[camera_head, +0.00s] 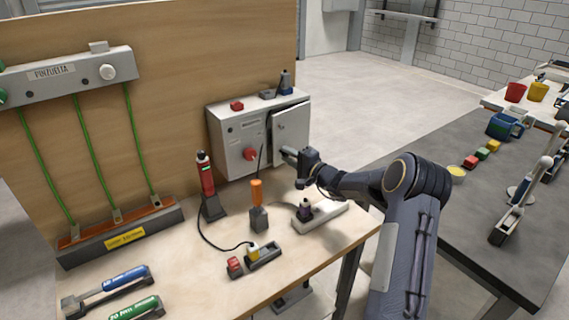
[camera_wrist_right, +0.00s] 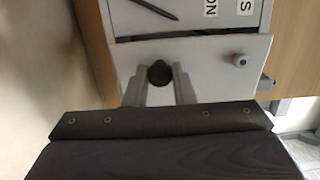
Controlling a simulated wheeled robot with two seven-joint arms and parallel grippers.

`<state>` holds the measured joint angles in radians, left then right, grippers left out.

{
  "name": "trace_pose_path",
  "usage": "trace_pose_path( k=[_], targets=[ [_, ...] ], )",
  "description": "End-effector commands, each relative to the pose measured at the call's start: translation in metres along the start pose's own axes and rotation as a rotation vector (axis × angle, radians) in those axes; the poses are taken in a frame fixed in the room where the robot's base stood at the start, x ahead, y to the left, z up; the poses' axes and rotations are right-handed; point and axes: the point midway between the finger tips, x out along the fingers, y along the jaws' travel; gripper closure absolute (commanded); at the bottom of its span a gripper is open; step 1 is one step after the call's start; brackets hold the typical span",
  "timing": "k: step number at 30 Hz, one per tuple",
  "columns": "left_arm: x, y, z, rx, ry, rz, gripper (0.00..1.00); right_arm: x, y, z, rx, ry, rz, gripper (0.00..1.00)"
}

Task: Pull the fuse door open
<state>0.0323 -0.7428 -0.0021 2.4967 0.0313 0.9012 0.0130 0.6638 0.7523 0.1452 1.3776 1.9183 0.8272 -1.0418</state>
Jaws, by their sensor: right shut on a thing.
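The fuse door (camera_head: 293,125) is a light grey panel on the right part of the grey cabinet (camera_head: 236,137), which stands at the back of the bench. It stands slightly ajar, with a dark gap along its edge. In the right wrist view the fuse door (camera_wrist_right: 210,65) carries a black round knob (camera_wrist_right: 160,73) and a small grey lock. My right gripper (camera_head: 286,154) is at the door's lower part, and its two fingers (camera_wrist_right: 159,85) are shut on the knob. The knob is hidden in the head view. My left gripper is not in view.
A red knob (camera_head: 250,154) sits on the cabinet's front. A red tool (camera_head: 206,174) and an orange-handled screwdriver (camera_head: 257,191) stand upright on the bench left of my right arm. A white block (camera_head: 325,215) lies below my gripper. Open floor (camera_head: 350,90) lies right of the cabinet.

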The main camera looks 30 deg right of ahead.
Motion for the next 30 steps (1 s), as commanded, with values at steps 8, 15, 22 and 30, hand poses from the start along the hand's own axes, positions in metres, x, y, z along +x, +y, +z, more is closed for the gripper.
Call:
trace_pose_path(
  k=[8,15,22,30],
  targets=[
    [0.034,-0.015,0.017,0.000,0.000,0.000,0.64,-0.026,0.001,-0.014,-0.009,-0.182,-0.008,1.00],
    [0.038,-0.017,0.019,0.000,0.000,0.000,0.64,-0.036,-0.003,-0.017,-0.003,-0.255,0.003,1.00],
    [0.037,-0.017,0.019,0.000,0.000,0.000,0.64,-0.036,-0.003,-0.017,-0.001,-0.254,0.004,1.00],
    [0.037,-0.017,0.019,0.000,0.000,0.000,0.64,-0.036,-0.001,-0.017,0.000,-0.255,0.006,0.55]
  ],
)
